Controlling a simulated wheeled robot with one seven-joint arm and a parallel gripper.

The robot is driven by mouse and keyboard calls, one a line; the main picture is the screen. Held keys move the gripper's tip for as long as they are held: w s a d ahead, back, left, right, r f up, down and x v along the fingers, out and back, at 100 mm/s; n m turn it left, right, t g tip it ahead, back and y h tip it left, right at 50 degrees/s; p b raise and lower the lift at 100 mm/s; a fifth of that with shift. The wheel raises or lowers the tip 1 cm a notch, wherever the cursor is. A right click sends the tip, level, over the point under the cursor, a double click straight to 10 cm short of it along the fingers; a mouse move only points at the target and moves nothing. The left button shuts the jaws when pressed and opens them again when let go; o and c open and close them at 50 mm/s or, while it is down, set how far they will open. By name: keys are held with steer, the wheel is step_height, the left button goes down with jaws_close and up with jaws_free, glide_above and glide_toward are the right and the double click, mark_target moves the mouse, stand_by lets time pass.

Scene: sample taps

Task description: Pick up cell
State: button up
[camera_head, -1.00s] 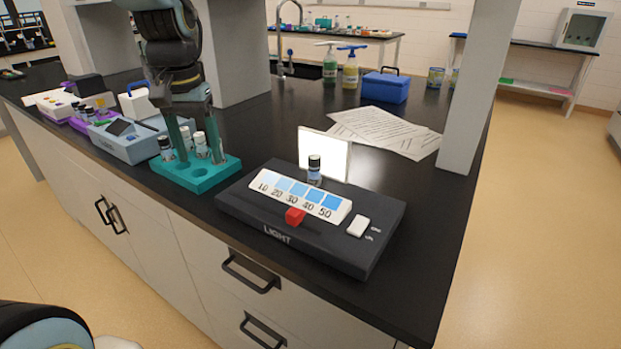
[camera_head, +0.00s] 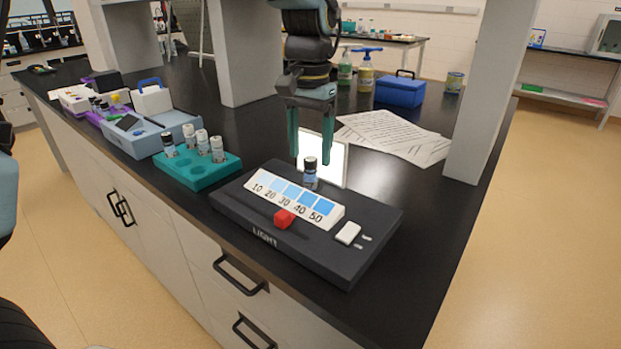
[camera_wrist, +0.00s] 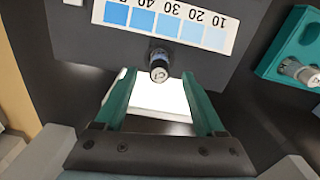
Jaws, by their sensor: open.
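The cell, a small vial with a black cap (camera_head: 310,172), stands upright on the dark light box (camera_head: 350,258), between the colour scale (camera_head: 295,198) and the lit white panel (camera_head: 333,160). My gripper (camera_head: 310,150) is open above and around the panel area, with its teal fingers pointing down. In the wrist view the cell (camera_wrist: 159,68) shows just beyond and between the open fingertips (camera_wrist: 158,82). The fingers do not visibly touch it. The panel's lit face (camera_wrist: 160,100) lies between the fingers in that view.
A teal rack (camera_head: 197,172) with several vials stands left of the light box. A red slider (camera_head: 284,219) and a white switch (camera_head: 348,232) are on the box's front. Papers (camera_head: 392,136) and a blue case (camera_head: 400,91) lie behind. A grey post (camera_head: 478,110) stands at right.

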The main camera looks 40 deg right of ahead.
mark_target(311, 159)
steer(key=shift+d+f+p, duration=0.1)
steer(key=shift+f+p, duration=0.65)
steer(key=shift+f, duration=1.85)
jaws_close()
